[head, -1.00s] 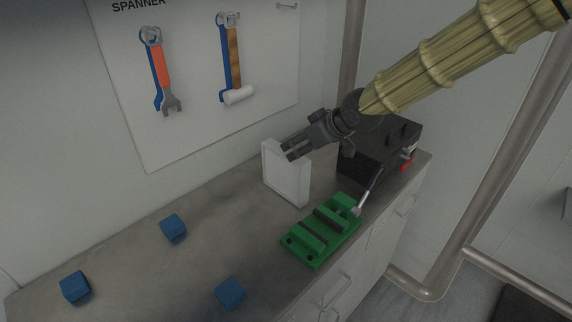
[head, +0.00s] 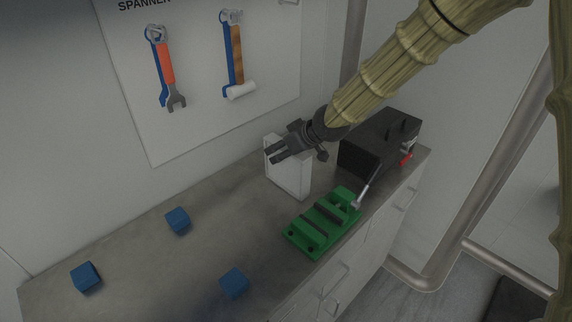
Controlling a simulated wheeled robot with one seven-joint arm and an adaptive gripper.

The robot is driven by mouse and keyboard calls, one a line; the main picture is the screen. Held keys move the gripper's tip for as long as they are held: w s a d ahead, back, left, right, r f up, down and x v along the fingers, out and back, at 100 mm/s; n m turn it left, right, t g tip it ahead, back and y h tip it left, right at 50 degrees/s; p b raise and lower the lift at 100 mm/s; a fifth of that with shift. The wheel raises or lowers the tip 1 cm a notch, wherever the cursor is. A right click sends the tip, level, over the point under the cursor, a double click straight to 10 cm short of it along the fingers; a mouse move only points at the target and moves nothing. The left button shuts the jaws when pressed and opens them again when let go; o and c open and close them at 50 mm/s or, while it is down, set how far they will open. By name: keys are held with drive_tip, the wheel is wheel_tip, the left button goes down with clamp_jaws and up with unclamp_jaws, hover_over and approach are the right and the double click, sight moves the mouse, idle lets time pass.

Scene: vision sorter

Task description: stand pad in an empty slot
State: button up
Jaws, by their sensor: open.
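I cannot make out a clear pad or a slotted holder in the head view. A white upright box or frame (head: 291,178) stands on the grey worktop at the back, by the wall. My gripper (head: 272,152) is open, with its fingers pointing left. In the picture it overlaps the white box's top and hides part of it; whether it touches the box I cannot tell. Nothing shows between its fingers.
Blue cubes lie on the worktop (head: 130,262): at left (head: 86,277), middle (head: 178,220) and front (head: 234,283). A green vise (head: 308,238) sits at the front edge, a black box (head: 378,143) behind it. A tool board (head: 200,120) hangs on the wall.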

drive_tip(key=shift+x, duration=0.8)
clamp_jaws()
